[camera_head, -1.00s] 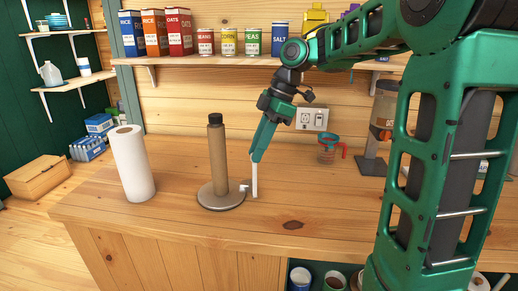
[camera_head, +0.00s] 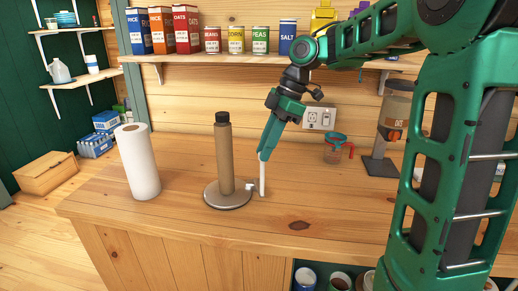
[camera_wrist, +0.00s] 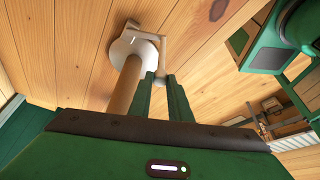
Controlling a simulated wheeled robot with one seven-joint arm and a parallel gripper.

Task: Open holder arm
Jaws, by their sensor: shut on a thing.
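The paper holder stands on the counter, with a round grey base (camera_head: 212,202) and an upright brown tube (camera_head: 224,160) with a dark top. Its pale holder arm (camera_head: 262,184) rises at the right edge of the base, apart from the tube. My gripper (camera_head: 262,158) reaches down from above and is shut on the upper part of the holder arm. In the wrist view, the fingers (camera_wrist: 161,80) close on the pale holder arm (camera_wrist: 165,48), beside the tube (camera_wrist: 124,87). The fingers hide the arm's top end.
A white paper roll (camera_head: 139,165) stands left of the holder. A measuring cup (camera_head: 335,150) and a dispenser (camera_head: 388,135) stand at the back right. A shelf (camera_head: 190,57) with boxes and cans hangs above. The counter front (camera_head: 180,222) is clear.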

